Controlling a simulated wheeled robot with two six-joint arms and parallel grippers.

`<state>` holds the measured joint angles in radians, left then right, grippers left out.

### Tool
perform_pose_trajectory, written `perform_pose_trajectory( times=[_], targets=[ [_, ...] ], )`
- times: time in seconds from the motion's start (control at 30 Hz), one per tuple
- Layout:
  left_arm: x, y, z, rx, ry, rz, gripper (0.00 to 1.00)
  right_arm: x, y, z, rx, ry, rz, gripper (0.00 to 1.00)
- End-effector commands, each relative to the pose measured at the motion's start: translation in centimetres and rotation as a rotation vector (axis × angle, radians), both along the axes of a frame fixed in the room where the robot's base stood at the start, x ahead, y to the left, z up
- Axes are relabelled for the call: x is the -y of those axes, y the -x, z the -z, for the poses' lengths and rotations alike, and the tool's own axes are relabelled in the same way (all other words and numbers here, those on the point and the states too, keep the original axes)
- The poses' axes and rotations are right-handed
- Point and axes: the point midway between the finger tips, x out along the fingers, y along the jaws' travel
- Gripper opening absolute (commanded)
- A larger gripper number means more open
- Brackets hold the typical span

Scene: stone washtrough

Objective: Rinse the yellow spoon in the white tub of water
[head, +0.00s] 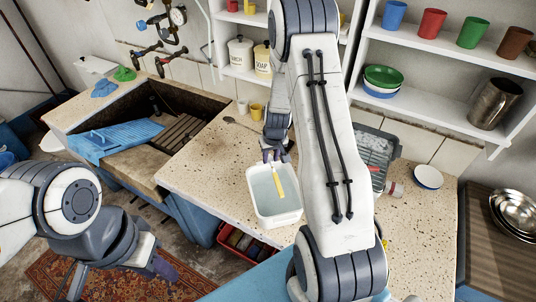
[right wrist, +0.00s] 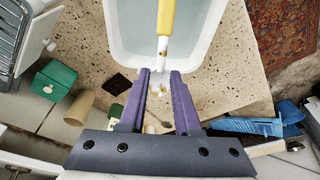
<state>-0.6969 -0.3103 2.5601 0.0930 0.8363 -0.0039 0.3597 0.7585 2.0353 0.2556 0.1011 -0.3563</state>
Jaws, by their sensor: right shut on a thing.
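The white tub (head: 291,219) of pale water stands on the speckled stone counter; its rim also shows in the right wrist view (right wrist: 119,45). My right gripper (head: 274,156) is at the tub's far edge. In the right wrist view its purple fingers (right wrist: 161,76) are shut on the pale end of the yellow spoon (right wrist: 167,15). The spoon's yellow part (head: 277,182) reaches over the water; I cannot tell whether it touches it. Brown specks show on the pale part. My left gripper (head: 158,268) hangs low at the left, away from the counter; its jaw opening is unclear.
A stone basin (head: 185,98) with a blue washboard (head: 118,139) lies left of the tub. A grey dish rack (head: 376,150) and a blue-rimmed bowl (head: 428,177) stand at right.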

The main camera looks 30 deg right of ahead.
Motion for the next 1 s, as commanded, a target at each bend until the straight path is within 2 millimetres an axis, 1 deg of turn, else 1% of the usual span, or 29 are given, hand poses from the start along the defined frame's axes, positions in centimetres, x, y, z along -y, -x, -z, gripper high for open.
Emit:
perform_pose_trajectory(
  times=[0.03,0.63,1.0],
  targets=[
    [0.0,0.0,0.6,0.0,0.0,-0.001,0.35,0.1,0.1,0.6,-0.001,-0.001,0.003,0.0],
    [0.0,0.0,5.2,-0.001,0.0,-0.007,0.35,-0.1,0.0,6.0,-0.001,0.0,0.001,0.0],
    [0.0,0.0,8.6,0.0,0.0,-0.005,0.35,-0.1,-0.1,9.2,0.0,0.0,-0.002,0.0]
  ],
)
